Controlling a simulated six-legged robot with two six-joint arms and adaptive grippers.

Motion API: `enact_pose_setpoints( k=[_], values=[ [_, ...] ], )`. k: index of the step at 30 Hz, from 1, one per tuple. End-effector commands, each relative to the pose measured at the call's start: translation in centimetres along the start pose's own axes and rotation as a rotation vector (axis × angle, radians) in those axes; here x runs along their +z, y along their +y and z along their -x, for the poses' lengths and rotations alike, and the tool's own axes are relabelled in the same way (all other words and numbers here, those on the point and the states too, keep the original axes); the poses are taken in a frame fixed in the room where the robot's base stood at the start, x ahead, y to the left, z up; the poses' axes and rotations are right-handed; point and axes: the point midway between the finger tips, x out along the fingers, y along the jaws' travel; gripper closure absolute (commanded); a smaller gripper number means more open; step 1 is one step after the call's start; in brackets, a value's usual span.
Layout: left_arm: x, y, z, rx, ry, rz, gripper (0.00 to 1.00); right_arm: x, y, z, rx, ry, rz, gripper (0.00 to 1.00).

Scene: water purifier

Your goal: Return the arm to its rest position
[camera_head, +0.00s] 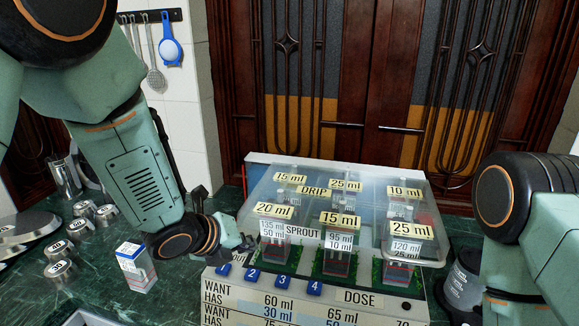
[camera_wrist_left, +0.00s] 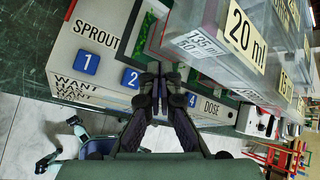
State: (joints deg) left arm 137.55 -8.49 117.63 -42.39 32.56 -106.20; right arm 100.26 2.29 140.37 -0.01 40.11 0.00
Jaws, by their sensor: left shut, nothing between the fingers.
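My left gripper (camera_head: 240,243) is shut and empty. In the head view its tips are at the left front of the dosing machine, above the blue buttons 1 (camera_head: 223,269) and 2 (camera_head: 252,274). In the left wrist view the closed fingers (camera_wrist_left: 152,82) point at the machine's front panel between button 2 (camera_wrist_left: 131,77) and button 4 (camera_wrist_left: 191,100), and hide button 3. I cannot tell whether they touch the panel. My left arm bends down from the upper left. Part of my right arm shows at the right edge; its gripper is out of view.
The dosing machine (camera_head: 345,299) has a clear cover (camera_head: 305,202) with yellow ml labels. A small white-and-blue box (camera_head: 136,265) and several metal weights (camera_head: 60,270) stand left on the green counter. A dark container (camera_head: 463,283) stands right. Utensils hang on the wall.

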Motion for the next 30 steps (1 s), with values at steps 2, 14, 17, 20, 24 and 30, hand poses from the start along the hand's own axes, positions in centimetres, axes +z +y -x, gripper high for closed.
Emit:
enact_pose_setpoints(
  k=[2, 14, 17, 20, 24, 30],
  values=[
    [0.1, -0.1, 0.0, -0.004, -0.006, 0.108, 1.00, 0.0, 0.0, 0.0, 0.000, 0.000, 0.000, 0.60],
    [-3.3, 4.9, -0.3, 0.046, -0.077, 1.159, 1.00, 0.0, 0.0, -1.3, 0.000, 0.000, 0.000, 0.60],
    [-6.4, 8.3, -1.1, 0.097, -0.108, 1.474, 1.00, 0.0, 0.0, -2.5, 0.000, 0.000, 0.000, 0.60],
    [-10.5, 12.4, -1.9, 0.165, -0.162, 1.797, 1.00, 0.0, 0.0, -4.1, 0.000, 0.000, 0.000, 0.60],
    [-17.4, 18.7, -2.6, 0.291, -0.291, 2.212, 1.00, 0.0, 0.1, -6.7, 0.000, 0.000, 0.000, 0.60],
    [-27.9, 26.8, -1.9, 0.504, -0.535, 2.582, 1.00, 0.0, 0.1, -10.4, 0.000, 0.000, 0.000, 0.60]
  ],
)
